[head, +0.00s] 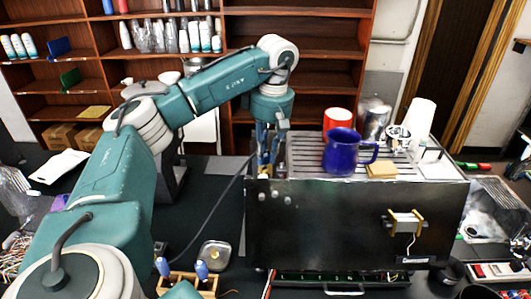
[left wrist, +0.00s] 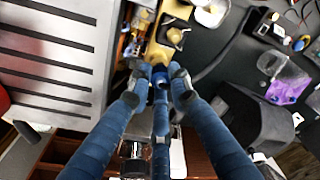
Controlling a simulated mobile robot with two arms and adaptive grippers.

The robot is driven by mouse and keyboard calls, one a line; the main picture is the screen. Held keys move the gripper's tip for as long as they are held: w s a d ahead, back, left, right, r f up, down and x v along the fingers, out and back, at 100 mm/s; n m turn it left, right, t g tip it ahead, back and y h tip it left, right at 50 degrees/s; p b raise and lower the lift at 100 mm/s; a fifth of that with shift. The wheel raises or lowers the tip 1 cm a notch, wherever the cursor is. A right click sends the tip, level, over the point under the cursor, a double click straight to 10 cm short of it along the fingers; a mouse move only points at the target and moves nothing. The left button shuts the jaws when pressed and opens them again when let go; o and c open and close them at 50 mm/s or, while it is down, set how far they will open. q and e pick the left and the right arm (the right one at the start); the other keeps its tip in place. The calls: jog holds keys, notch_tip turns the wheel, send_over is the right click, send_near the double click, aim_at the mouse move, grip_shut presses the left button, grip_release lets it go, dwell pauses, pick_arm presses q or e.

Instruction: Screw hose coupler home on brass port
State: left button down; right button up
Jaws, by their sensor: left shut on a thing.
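My left gripper (head: 268,160) points down at the left end of the brewer (head: 340,225). In the left wrist view, the blue fingers of my left gripper (left wrist: 160,82) close together around a small blue part that looks like the hose coupler (left wrist: 159,76). The fingers cover most of it. A yellow brass-coloured fitting (left wrist: 165,42) is just beyond the fingertips, beside the brewer's side. Whether the coupler is seated on the brass port cannot be told. A dark hose (head: 218,210) runs from this corner down to the table. My right gripper is not in view.
A blue mug (head: 343,152), a red cup (head: 337,119) and a yellow sponge-like block (head: 382,171) stand on the brewer's top. A round metal dish (head: 214,256) and a wooden holder with blue-handled tools (head: 190,280) are on the table in front. Shelves stand behind.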

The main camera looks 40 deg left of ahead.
pick_arm(q)
jog(key=shift+n, duration=1)
jog(key=n, duration=0.3)
jog(key=shift+w+n+g, duration=0.1)
jog(key=shift+n+g, duration=0.2)
jog(key=shift+n, duration=0.1)
jog(key=n, duration=0.3)
jog(key=shift+a+h, duration=0.1)
jog(key=shift+h, duration=0.2)
jog(key=n, duration=0.2)
jog(key=shift+n, duration=0.4)
